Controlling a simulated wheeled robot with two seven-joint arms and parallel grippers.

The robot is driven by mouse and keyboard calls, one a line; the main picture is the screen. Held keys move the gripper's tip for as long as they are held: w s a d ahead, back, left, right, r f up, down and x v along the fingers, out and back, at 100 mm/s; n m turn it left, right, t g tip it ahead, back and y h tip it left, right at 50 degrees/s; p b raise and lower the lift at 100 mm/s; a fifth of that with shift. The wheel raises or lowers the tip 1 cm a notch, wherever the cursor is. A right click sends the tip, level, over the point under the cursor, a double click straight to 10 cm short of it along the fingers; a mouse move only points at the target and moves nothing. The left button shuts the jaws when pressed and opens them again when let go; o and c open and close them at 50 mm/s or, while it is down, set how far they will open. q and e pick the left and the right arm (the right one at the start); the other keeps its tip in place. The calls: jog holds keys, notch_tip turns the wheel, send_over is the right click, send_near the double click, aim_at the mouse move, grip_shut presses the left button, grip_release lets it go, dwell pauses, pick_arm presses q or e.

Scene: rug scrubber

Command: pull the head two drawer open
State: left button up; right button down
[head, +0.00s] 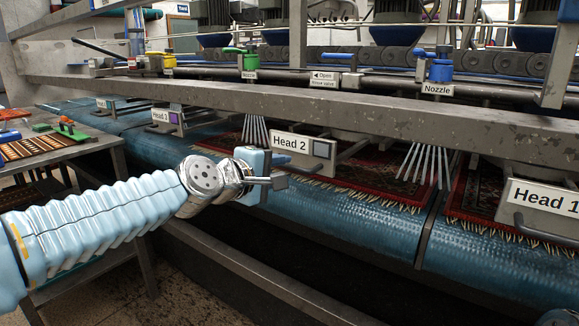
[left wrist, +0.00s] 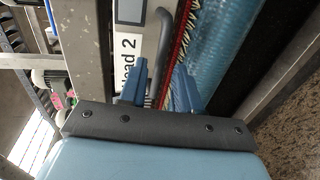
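The head two drawer front carries a white "Head 2" label (head: 289,143) and a small grey square, in the middle of the head view. The label also shows sideways in the left wrist view (left wrist: 127,62). Its grey bar handle (left wrist: 162,50) is below the label. My left gripper (head: 272,170) is at the handle. In the left wrist view, its two blue fingers (left wrist: 160,85) stand apart, with the handle's end between them; a gap shows beside the bar, and contact cannot be told. The drawer looks level with its neighbours. My right gripper is not in view.
A "Head 1" drawer front (head: 546,199) is at right, and a "Head 3" front (head: 166,117) at left. A long grey beam (head: 400,108) runs above the drawers. Red rugs lie on the blue roller (head: 360,217) below. A work table (head: 75,150) stands at left.

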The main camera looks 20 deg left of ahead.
aim_at(288, 168)
pick_arm(q)
jog(key=x, duration=0.4)
grip_shut()
